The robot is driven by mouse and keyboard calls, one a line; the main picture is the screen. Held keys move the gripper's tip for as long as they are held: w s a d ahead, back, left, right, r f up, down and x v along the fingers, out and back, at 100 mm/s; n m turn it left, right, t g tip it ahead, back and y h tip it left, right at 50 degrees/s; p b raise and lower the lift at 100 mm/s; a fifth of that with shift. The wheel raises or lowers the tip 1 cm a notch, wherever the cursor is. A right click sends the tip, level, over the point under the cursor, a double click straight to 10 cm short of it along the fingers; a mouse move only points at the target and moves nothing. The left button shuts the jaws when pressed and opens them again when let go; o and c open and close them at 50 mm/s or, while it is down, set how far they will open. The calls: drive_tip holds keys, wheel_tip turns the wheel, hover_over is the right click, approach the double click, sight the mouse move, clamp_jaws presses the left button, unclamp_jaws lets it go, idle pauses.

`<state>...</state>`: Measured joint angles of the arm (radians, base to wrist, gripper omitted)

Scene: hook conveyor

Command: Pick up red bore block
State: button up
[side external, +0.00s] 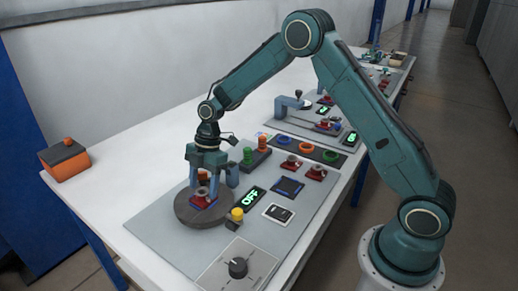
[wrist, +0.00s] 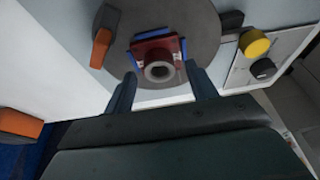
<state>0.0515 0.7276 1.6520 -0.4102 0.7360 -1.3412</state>
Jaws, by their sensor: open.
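The red bore block (side external: 203,194) sits on a round dark turntable (side external: 182,212), in a blue-edged seat. It has a grey ring on top. In the wrist view the red block (wrist: 158,52) with its ring lies ahead of and between the fingers, with blue strips beside it. My gripper (side external: 209,183) is open above the turntable, its fingers on either side of the block. In the wrist view my gripper (wrist: 161,88) shows two spread fingers with nothing clamped between them. The exact finger height beside the block is hard to tell.
A yellow button (side external: 237,214) stands just right of the turntable. Green and orange pegs (side external: 256,150) stand behind the gripper. More red blocks (side external: 290,162) sit farther right, near a dark tray of coloured rings (side external: 307,152). An orange-and-grey box (side external: 67,160) is at the far left.

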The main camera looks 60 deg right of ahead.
drive_tip(key=shift+a+f, duration=0.1)
drive_tip(key=shift+f, duration=0.35)
drive_tip(key=shift+r, duration=0.1)
clamp_jaws()
